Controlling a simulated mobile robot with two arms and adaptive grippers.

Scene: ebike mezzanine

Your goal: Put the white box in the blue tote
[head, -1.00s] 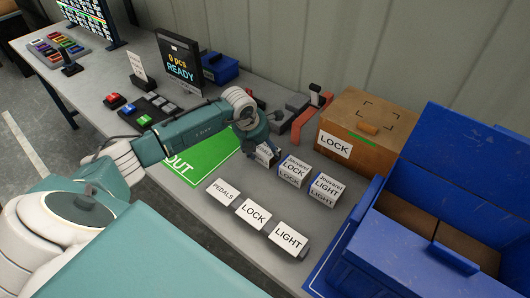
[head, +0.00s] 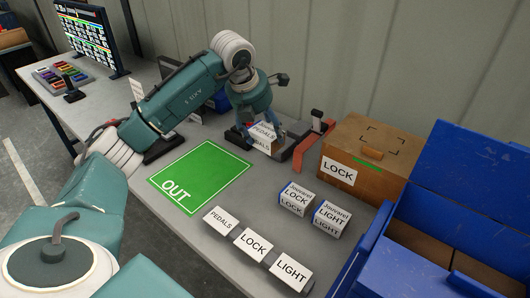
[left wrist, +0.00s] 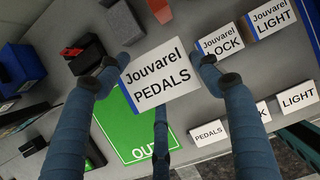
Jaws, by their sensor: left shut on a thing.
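A white box labelled "Jouvarel PEDALS" (left wrist: 160,76) with a blue side edge is held between the fingertips of my left gripper (left wrist: 166,62). In the head view the box (head: 264,134) is above the grey table, behind the green OUT mat. My left gripper is shut on it. The blue tote (head: 404,272) stands at the right of the head view, with cardboard-coloured contents or dividers inside. A LOCK box (head: 296,198) and a LIGHT box (head: 331,219), also white and blue, stand on the table. My right gripper is not in view.
A brown LOCK carton (head: 366,150) stands behind the two boxes, left of the tote. PEDALS, LOCK and LIGHT label stands line the front edge. The green OUT mat (head: 200,176) is bare.

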